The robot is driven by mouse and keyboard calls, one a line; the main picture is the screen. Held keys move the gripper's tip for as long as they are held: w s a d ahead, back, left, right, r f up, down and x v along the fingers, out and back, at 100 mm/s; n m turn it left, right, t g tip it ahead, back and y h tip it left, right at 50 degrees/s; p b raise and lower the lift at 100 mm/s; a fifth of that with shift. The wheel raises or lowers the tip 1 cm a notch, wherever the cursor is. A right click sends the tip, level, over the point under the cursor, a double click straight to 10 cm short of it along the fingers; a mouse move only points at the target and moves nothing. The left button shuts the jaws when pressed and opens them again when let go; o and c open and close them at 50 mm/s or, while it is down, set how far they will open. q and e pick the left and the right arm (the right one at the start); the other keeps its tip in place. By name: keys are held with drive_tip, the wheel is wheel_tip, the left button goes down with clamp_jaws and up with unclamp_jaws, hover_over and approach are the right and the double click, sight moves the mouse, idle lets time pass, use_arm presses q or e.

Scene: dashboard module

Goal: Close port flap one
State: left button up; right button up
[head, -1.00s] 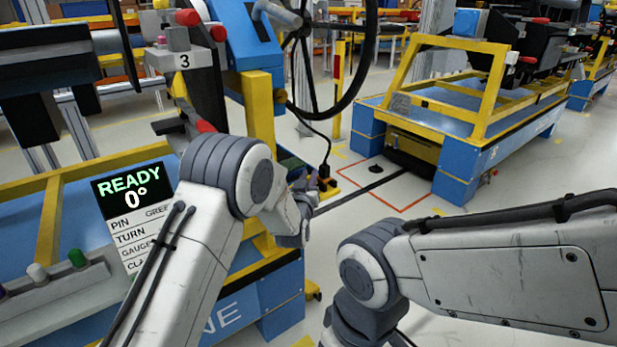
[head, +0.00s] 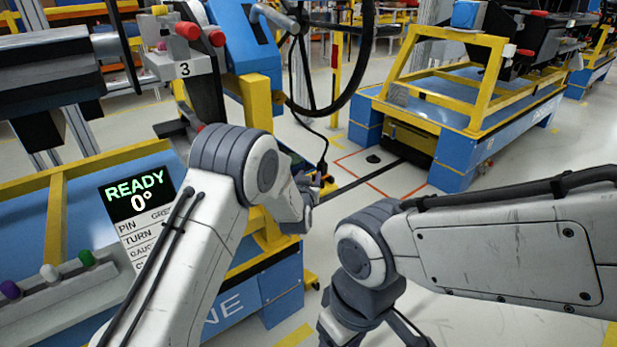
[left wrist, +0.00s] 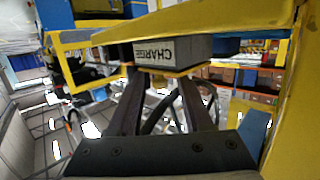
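My left gripper (head: 310,188) is by the right edge of the blue and yellow station, close to the lower end of a black cable (head: 325,150). No port flap can be made out; my left arm hides part of the station. My right arm shows, but its gripper is out of view.
A black steering wheel (head: 368,60) hangs above. Another blue and yellow station (head: 460,130) stands at the back right. Open floor lies between the stations.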

use_arm(q)
drive_tip(key=shift+s, duration=0.1)
drive_tip(key=p+v, duration=0.2)
drive_tip(key=v, duration=0.8)
drive_tip(key=shift+s+p, duration=0.2)
drive_tip(key=shift+p, duration=0.15)
drive_tip(key=s+d+r+m+g+h, duration=0.1)
drive_tip(key=s+d+r+g, duration=0.1)
drive_tip(key=s+g, duration=0.5)
drive_tip(key=s+d+r+m+g+h, duration=0.1)
drive_tip(key=s+d+m+g, duration=0.15)
drive_tip(key=s, duration=0.85)
drive_tip(key=s+a+r+m+g+y, duration=0.1)
drive_tip(key=s+a+g+y, duration=0.2)
drive_tip(key=s, duration=0.8)
drive_tip(key=s+a+r+m+g, duration=0.1)
drive_tip(key=s+a+r+g, duration=0.15)
drive_tip(key=s+a, duration=0.55)
wheel_tip(320, 180, up, 34)
drive_tip(key=s+d+p, duration=0.2)
drive_tip(key=p, duration=3.2)
drive_tip(key=shift+s+g+p, duration=0.2)
drive_tip(key=shift+g+p, duration=0.1)
drive_tip(key=shift+p, duration=0.1)
